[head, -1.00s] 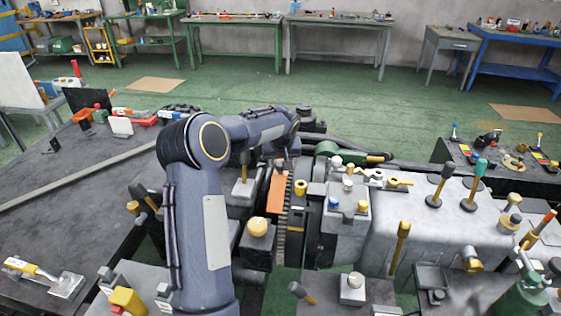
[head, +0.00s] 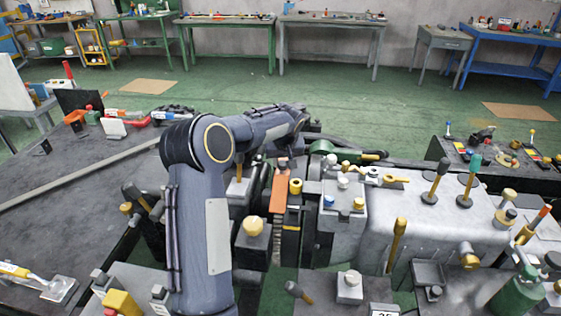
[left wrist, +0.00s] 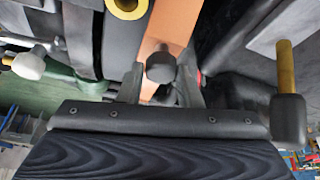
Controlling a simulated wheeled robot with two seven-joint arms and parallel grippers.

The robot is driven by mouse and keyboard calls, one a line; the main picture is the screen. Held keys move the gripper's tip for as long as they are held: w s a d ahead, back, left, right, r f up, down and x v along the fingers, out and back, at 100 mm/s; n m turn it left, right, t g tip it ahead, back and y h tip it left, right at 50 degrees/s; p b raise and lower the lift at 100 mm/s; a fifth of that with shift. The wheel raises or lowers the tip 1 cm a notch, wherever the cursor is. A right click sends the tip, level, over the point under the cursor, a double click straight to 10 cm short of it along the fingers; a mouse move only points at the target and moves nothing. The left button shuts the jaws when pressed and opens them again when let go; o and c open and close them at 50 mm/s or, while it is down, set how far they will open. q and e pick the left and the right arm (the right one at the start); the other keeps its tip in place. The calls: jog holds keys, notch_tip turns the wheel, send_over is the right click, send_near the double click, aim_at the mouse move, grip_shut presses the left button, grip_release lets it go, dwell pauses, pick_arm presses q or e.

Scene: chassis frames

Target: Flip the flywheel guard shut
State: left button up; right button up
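The flywheel guard looks to be the orange plate (head: 279,192) in the middle of the head view. It stands beside a black part with a yellow ring (head: 295,186). Some flywheel teeth (head: 277,246) show below it. In the left wrist view the orange strip (left wrist: 172,28) runs down behind a dark knob (left wrist: 160,66). My left gripper (left wrist: 160,84) has its fingers apart, one on each side of this knob; firm contact cannot be made out. In the head view its fingers are largely hidden by my left arm. My right gripper is not in view.
A yellow-topped knob (head: 254,226) stands close to my left forearm. A grey block with blue and yellow caps (head: 345,205) and a grey housing with upright levers (head: 440,225) stand on the right. A dark table (head: 60,215) is at left.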

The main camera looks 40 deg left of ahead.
pick_arm(q)
jog(key=o, duration=0.4)
jog(key=shift+w+d, duration=0.15)
jog(key=shift+d, duration=0.1)
jog(key=shift+a, duration=0.1)
jog(key=b+v, duration=0.1)
jog(key=v, duration=0.7)
